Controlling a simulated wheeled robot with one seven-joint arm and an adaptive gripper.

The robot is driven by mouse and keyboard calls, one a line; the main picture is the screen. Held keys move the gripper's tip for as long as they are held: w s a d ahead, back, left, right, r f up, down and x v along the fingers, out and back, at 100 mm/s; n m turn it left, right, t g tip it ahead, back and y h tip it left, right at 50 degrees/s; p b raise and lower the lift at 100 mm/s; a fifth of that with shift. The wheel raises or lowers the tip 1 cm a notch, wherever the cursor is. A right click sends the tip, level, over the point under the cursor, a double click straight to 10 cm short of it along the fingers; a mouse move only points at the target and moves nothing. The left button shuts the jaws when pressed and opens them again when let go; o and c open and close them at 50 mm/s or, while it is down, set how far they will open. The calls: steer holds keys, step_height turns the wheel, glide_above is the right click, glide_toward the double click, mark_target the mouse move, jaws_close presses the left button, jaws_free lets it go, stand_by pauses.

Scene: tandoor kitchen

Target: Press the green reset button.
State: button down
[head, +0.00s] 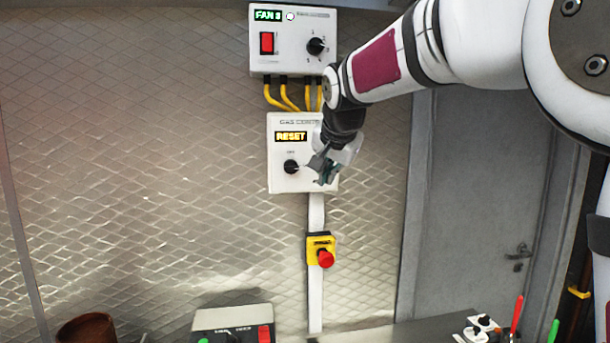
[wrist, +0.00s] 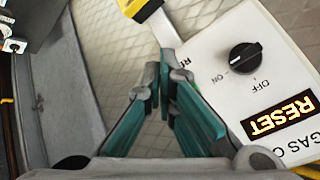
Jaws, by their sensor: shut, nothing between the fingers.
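The white gas control box (head: 280,180) is on the wall, with an amber RESET display (head: 291,136) and a black knob (head: 291,167). It also shows at the right of the wrist view (wrist: 225,55). I cannot tell whether the tips touch the box.
A fan box (head: 293,40) with yellow cables hangs above. A yellow box with a red emergency button (head: 326,259) is below. Another control box (head: 232,320) with a green button (head: 204,341) stands at the bottom. A grey door (head: 480,200) is at right. The wall at left is clear.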

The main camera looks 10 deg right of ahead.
steer(key=shift+w+b, duration=0.65)
steer(key=shift+w, duration=1.15)
steer(key=shift+w, duration=0.4)
steer(key=shift+w+b, duration=0.3)
steer(key=shift+w, duration=0.1)
stand_by(0.7)
steer(key=shift+s, duration=0.15)
stand_by(0.3)
steer(key=shift+s+p, duration=0.5)
steer(key=shift+s, duration=0.25)
